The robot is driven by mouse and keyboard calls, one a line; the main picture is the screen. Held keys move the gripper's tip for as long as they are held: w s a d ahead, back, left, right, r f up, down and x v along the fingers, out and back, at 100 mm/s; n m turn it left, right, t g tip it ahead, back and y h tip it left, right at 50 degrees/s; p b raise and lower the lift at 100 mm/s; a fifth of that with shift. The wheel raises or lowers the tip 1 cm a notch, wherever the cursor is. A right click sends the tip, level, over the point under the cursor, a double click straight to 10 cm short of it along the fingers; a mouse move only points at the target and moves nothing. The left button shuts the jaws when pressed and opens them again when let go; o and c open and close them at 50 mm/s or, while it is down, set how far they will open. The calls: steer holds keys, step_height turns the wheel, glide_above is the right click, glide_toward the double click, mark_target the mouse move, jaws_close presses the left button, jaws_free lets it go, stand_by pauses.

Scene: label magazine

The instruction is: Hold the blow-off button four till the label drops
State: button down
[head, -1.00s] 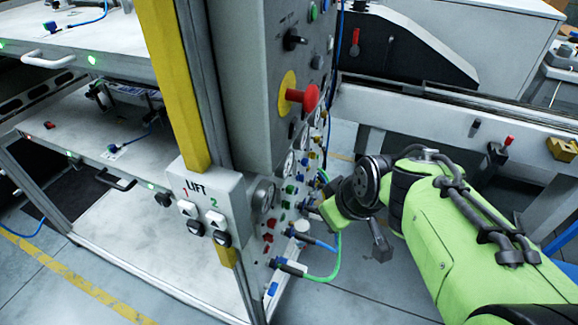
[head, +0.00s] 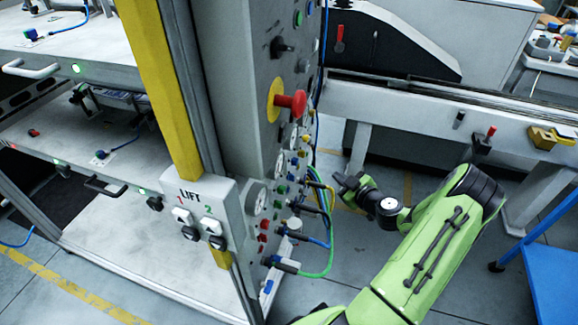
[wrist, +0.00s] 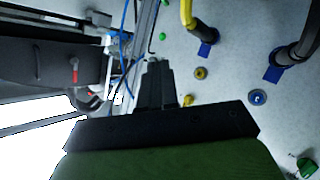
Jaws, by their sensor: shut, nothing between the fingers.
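The grey control panel (head: 262,110) stands upright left of my arm and carries rows of small coloured buttons, gauges and hose fittings. Its lower green button (head: 282,189) is small, and I cannot read any number by it. I cannot tell which one is blow-off button four. My gripper (head: 342,182) is to the right of the panel, apart from it. In the wrist view my gripper (wrist: 157,65) is shut and empty, with a yellow button (wrist: 201,73) and a blue button (wrist: 257,97) on the panel face to its right. I cannot make out the label.
A red emergency stop (head: 291,103) juts from the panel. Looped green and blue hoses (head: 325,245) stick out below, near my gripper. A LIFT box (head: 205,205) is on the front post. A rail bench (head: 410,110) stands behind, and a blue cart (head: 555,270) at right.

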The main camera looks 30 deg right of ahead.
mark_target(298, 167)
steer(key=w+a+p, duration=0.2)
steer(key=w+a, duration=0.3)
steer(key=w, duration=0.2)
steer(key=shift+a, duration=0.2)
stand_by(2.1)
steer(key=shift+w+a+b, duration=0.25)
steer(key=shift+w+b, duration=0.05)
steer(key=shift+b, duration=0.15)
steer(key=shift+w+a, duration=0.3)
steer(key=shift+w, duration=0.05)
stand_by(1.7)
steer(key=shift+b, duration=0.35)
steer(key=shift+s+d+b, duration=0.5)
steer(key=shift+s+b, duration=0.15)
steer(key=shift+s, duration=0.05)
